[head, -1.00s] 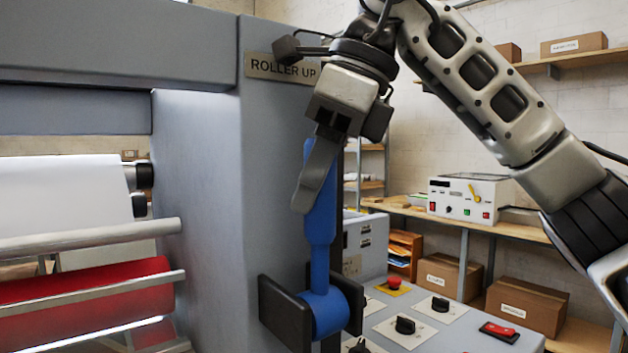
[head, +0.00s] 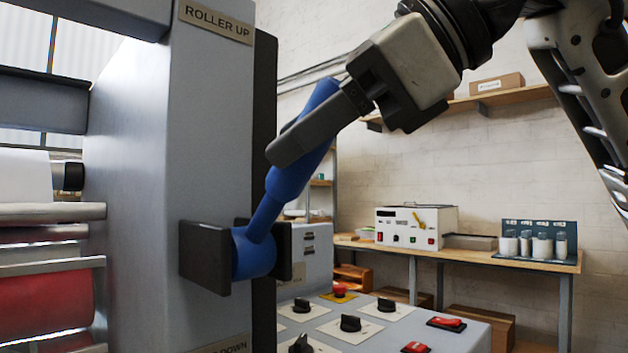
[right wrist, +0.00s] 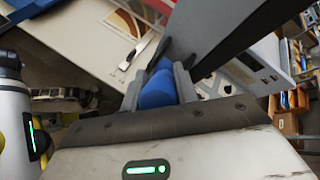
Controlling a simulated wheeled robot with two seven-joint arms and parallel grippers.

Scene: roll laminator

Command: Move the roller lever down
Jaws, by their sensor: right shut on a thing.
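The blue roller lever (head: 290,178) is on the side of the grey laminator (head: 165,150). Its round hub (head: 254,252) sits between two dark bracket plates (head: 205,257). The lever tilts up and to the right, away from the "ROLLER UP" label (head: 216,23). My right gripper (head: 292,142) is shut on the lever's upper handle. In the right wrist view the blue handle (right wrist: 158,88) sits between the fingers. A label ending in "DOWN" (head: 222,347) shows partly at the bottom edge. My left gripper is not in view.
A control panel (head: 375,337) with several knobs, red switches and a red emergency button (head: 340,290) is below and right of the lever. A bench (head: 480,256) with a white device (head: 416,227) stands behind. Open air lies right of the lever, above the panel.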

